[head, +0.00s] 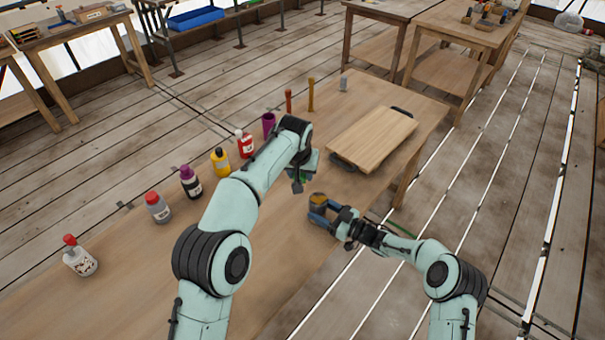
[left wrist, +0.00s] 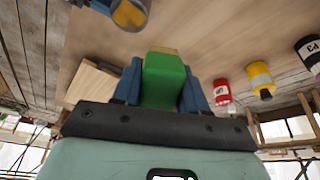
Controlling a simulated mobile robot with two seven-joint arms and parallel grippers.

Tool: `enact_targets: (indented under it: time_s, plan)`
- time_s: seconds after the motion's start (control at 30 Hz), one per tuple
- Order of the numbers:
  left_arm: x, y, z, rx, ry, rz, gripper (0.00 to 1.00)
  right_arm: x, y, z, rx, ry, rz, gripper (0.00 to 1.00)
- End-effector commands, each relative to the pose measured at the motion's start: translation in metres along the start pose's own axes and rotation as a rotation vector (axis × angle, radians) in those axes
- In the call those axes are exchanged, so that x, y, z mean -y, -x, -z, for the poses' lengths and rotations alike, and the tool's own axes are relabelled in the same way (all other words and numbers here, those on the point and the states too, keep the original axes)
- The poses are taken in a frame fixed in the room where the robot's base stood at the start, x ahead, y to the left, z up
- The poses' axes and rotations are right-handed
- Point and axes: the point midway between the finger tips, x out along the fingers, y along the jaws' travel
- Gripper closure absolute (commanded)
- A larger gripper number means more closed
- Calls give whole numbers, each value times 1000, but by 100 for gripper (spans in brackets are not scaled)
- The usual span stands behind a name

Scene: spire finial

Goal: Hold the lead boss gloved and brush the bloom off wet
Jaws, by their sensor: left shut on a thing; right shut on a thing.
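My left gripper (head: 301,178) is shut on a green block-like thing, possibly a brush, mostly hidden by my arm in the head view. The left wrist view shows this green thing (left wrist: 165,82) clamped between blue fingers, with a tan strip at its far end. My right gripper (head: 320,209) is shut on a small round grey thing with a yellowish-brown top (head: 319,198), at the table's front edge. The round thing also shows at the top of the left wrist view (left wrist: 130,14), apart from the green one. I cannot tell whether it is the lead boss.
A wooden board (head: 373,137) lies on the table (head: 250,260) at right. Along the back stand several bottles, including a red one (head: 244,144) and a yellow one (head: 220,162), a purple cup (head: 268,125), two upright brown pieces (head: 311,95) and a small grey piece (head: 344,84).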

Motion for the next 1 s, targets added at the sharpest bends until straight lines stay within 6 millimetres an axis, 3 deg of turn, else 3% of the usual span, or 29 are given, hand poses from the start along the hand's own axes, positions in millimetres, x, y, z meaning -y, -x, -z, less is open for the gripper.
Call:
enact_targets:
  time_s: [0.37, 0.63, 1.0]
  plan:
    - [-5, -2, 0, 0, -1, 0, 82, 0, 0, 0, 0, 0, 0, 74]
    - [-48, -20, -2, 0, -2, 1, 82, 0, 0, 0, 0, 0, 0, 74]
    - [-49, -47, -11, 0, 1, 1, 82, 0, 0, 0, 0, 0, 0, 74]
